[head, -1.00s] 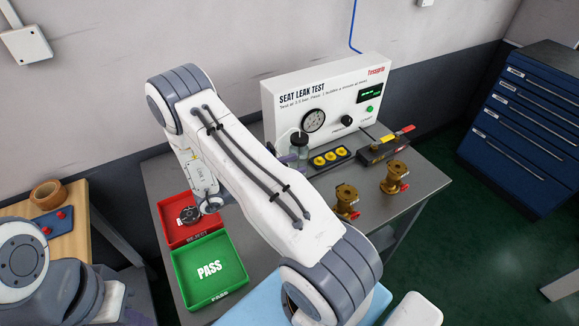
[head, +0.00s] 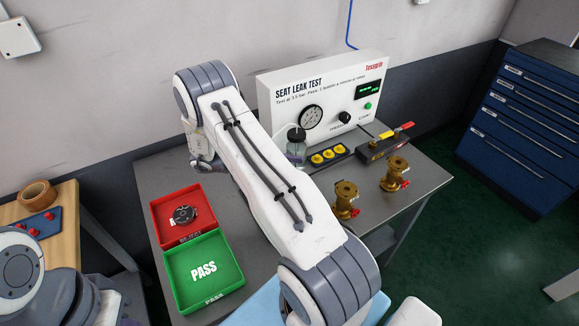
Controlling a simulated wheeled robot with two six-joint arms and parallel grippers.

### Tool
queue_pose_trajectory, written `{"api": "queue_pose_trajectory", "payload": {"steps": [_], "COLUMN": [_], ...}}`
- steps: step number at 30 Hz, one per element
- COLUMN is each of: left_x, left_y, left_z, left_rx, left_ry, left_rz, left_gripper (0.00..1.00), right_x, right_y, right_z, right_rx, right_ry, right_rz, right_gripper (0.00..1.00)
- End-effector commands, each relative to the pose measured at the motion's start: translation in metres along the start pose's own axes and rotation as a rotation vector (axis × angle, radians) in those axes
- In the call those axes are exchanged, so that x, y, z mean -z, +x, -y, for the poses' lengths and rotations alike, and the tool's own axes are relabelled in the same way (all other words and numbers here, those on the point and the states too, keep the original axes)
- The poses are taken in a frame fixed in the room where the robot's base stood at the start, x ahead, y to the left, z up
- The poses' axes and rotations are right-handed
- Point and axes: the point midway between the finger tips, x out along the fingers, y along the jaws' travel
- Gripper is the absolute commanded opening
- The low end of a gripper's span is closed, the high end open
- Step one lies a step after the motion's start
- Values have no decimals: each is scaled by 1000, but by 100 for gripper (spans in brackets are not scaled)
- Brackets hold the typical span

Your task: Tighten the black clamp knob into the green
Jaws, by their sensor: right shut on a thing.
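My right arm crosses the middle of the head view, and its upper link covers most of the hand. Only a small purple-grey part of my right gripper (head: 292,158) shows, beside the glass jar (head: 297,140). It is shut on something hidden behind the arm. I cannot make out the black clamp knob or a green zone for it. A black knob (head: 345,118) on the white test panel (head: 325,85) stands clear of the gripper.
A red tray (head: 157,221) holding a dark round part (head: 184,215) and a green PASS tray (head: 172,284) are on the grey bench (head: 420,165).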

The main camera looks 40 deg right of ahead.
Motion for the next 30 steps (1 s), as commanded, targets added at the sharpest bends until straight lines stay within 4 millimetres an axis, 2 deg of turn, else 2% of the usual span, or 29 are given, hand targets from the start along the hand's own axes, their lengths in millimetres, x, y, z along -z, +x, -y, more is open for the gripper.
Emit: {"api": "queue_pose_trajectory", "payload": {"steps": [14, 15, 16, 17, 30], "left_x": [0, 0, 0, 0, 0], "left_y": [1, 1, 1, 1, 1], "left_z": [0, 0, 0, 0, 0], "left_rx": [0, 0, 0, 0, 0], "left_ry": [0, 0, 0, 0, 0], "left_rz": [0, 0, 0, 0, 0], "left_gripper": [0, 0, 0, 0, 0], "right_x": [1, 1, 1, 1, 0], "right_y": [0, 0, 0, 0, 0], "right_z": [-1, -1, -1, -1, -1], "right_rx": [-14, -14, -13, -13, -17], "right_ry": [1, 1, 1, 1, 1], "right_rz": [-5, -5, -4, -4, -2], "right_gripper": [0, 64, 76, 83, 83]}}
